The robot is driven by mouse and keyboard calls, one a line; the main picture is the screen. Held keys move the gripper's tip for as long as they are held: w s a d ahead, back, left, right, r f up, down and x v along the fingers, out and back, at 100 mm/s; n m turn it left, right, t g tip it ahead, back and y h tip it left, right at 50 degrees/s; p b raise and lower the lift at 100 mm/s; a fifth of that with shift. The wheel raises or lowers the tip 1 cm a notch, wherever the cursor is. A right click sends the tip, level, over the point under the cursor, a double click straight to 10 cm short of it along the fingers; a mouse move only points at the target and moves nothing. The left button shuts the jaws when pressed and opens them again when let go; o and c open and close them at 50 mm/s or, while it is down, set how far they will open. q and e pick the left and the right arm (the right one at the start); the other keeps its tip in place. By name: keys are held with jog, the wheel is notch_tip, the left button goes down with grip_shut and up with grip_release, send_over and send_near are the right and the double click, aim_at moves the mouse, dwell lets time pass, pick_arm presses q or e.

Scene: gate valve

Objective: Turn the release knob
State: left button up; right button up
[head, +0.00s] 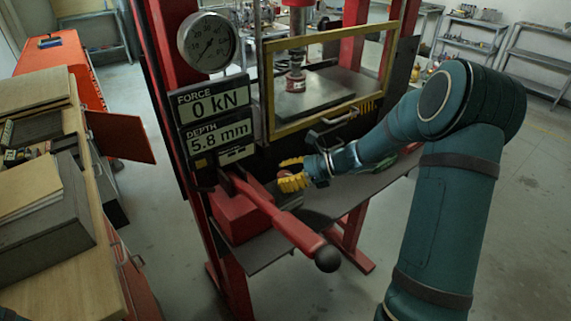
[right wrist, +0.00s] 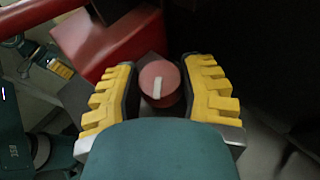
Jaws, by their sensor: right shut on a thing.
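The release knob (right wrist: 160,84) is a round red knob with a white mark line on its face. In the right wrist view the line stands nearly upright. My right gripper (right wrist: 160,90) has its yellow fingers on both sides of the knob and is shut on it. In the head view the right gripper (head: 287,174) is at the press front, to the right of the red pump block, and mostly hides the knob. A small teal and yellow part at the upper left of the right wrist view looks like my left gripper (right wrist: 57,67); its jaws are too small to read.
A red lever with a black ball end (head: 327,258) sticks out in front of the pump block (head: 236,215). Displays (head: 213,116) read 0 kN and 5.8 mm below a round gauge (head: 207,42). A yellow-framed guard (head: 330,75) stands above my gripper. A wooden bench (head: 90,275) is at left.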

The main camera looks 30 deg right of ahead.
jog(key=shift+w+r+n+g+y+p, duration=0.1)
jog(key=shift+r+n+g+y+p, duration=0.05)
jog(key=shift+n+g+y+p, duration=1.25)
jog(key=shift+n+g+p, duration=0.55)
jog(key=shift+n+g, duration=0.9)
jog(key=shift+g, duration=0.35)
jog(key=shift+a, duration=0.1)
jog(key=o, duration=1.2)
jog(key=v, duration=1.2)
